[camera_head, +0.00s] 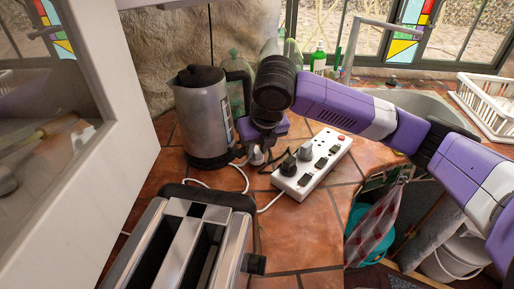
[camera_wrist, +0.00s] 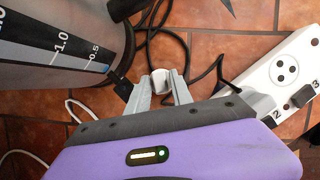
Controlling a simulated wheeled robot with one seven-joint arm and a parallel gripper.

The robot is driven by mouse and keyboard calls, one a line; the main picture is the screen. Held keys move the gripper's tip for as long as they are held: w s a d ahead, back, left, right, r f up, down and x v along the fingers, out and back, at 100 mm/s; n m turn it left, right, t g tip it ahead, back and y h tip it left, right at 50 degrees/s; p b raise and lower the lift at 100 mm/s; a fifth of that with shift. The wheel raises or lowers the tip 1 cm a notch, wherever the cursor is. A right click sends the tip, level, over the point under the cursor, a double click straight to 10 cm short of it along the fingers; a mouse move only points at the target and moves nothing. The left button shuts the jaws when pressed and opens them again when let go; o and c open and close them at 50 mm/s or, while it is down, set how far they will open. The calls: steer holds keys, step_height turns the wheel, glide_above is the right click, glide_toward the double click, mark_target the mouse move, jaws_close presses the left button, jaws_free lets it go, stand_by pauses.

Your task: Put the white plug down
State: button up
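The white plug (camera_wrist: 161,78) shows in the wrist view between the two grey fingers of my gripper (camera_wrist: 162,88), which look closed on its sides. In the head view the plug (camera_head: 257,157) is a small pale shape under my gripper (camera_head: 256,148), just above or at the tiled counter. The gap beneath it is too small to judge. My gripper points down between the kettle and the power strip. The plug's prongs and most of its cord are hidden.
A steel kettle (camera_head: 202,120) stands close to the left. A white power strip (camera_head: 318,160) with dark plugs lies to the right. Black and white cords run over the tiles. A toaster (camera_head: 190,245) stands in front. Bare tiles (camera_head: 300,235) lie at front right.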

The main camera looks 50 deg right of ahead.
steer(key=v, duration=1.2)
steer(key=shift+p, duration=0.3)
steer(key=shift+r, duration=0.1)
